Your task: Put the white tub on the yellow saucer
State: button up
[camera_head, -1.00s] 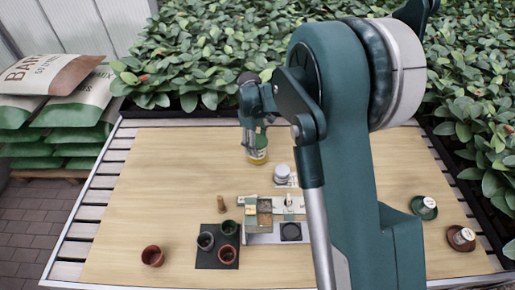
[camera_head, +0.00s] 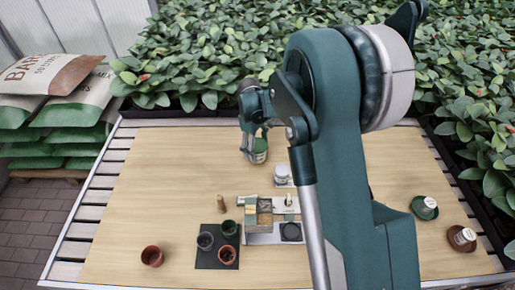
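A small white tub (camera_head: 282,172) with a greyish lid stands upright near the middle of the table, on or against a pale card. My gripper (camera_head: 251,151) is up and left of it in the picture, apart from the tub. A green and pale jar (camera_head: 260,150) shows right beside my fingers. I cannot tell whether the fingers touch it or how far they are spread. I cannot make out a yellow saucer; my arm covers part of the table. A green saucer (camera_head: 416,211) and a brown saucer (camera_head: 459,246) at the right each bear a pale container.
A low rack (camera_head: 262,238) with small items lies at the front middle. Left of it, a dark mat (camera_head: 209,258) bears several pots. A terracotta pot (camera_head: 152,256) and a small brown peg (camera_head: 221,204) stand nearby. The left of the table is clear. Plants line the back.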

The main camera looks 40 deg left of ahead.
jog(key=shift+r, duration=0.2)
notch_tip(320, 180, up, 12)
jog(key=a+p, duration=0.1)
jog(key=shift+s+a+p, duration=0.15)
jog(key=shift+a+p, duration=0.1)
jog(key=shift+p, duration=0.05)
dwell(0.4)
jog(key=shift+f, duration=0.1)
dwell(0.4)
dwell(0.4)
